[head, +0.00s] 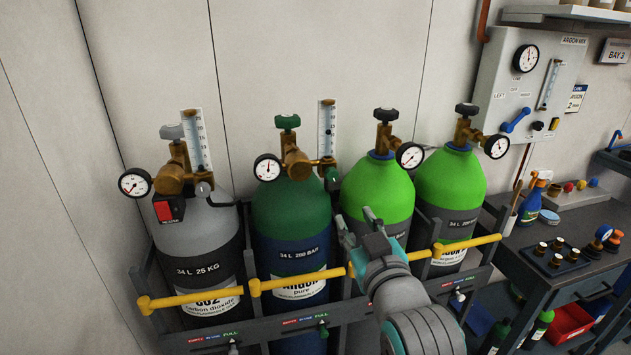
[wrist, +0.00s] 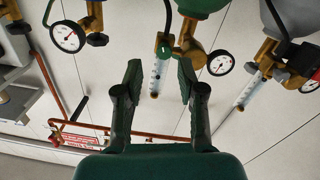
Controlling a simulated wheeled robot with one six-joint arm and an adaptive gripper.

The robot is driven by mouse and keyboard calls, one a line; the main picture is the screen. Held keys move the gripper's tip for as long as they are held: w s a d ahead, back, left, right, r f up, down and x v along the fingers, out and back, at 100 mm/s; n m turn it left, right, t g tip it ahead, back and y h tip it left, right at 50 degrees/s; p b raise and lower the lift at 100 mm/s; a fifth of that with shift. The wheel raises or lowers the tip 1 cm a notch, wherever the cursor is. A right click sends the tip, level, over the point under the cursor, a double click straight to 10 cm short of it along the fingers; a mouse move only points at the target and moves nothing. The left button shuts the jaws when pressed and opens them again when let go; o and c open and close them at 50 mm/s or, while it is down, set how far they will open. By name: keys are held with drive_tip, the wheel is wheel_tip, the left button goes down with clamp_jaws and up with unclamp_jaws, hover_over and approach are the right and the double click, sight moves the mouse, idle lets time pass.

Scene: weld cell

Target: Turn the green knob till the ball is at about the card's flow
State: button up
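The green knob (head: 331,178) sits at the foot of the clear flow tube (head: 327,130) on the regulator of the dark green argon cylinder (head: 288,215). In the wrist view, which looks upside down, the knob (wrist: 163,46) and tube (wrist: 156,78) appear between and beyond my fingers. My gripper (head: 357,222) is open and empty, below and right of the knob, apart from it. It also shows in the wrist view (wrist: 160,75).
A grey CO2 cylinder (head: 205,235) stands left, with its own flow tube (head: 197,140). Two bright green cylinders (head: 378,190) (head: 450,180) stand right. Yellow bars (head: 305,281) cross the rack front. Dial gauges (head: 267,167) jut out nearby. A bench (head: 525,235) stands at right.

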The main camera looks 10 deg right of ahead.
sight(333, 177)
drive_tip(key=w+r, duration=0.1)
drive_tip(key=w, duration=0.2)
drive_tip(key=w+r, duration=0.1)
drive_tip(key=w, duration=0.3)
drive_tip(key=w+a+r, duration=0.1)
drive_tip(key=w, duration=0.3)
drive_tip(key=shift+w, duration=0.2)
clamp_jaws()
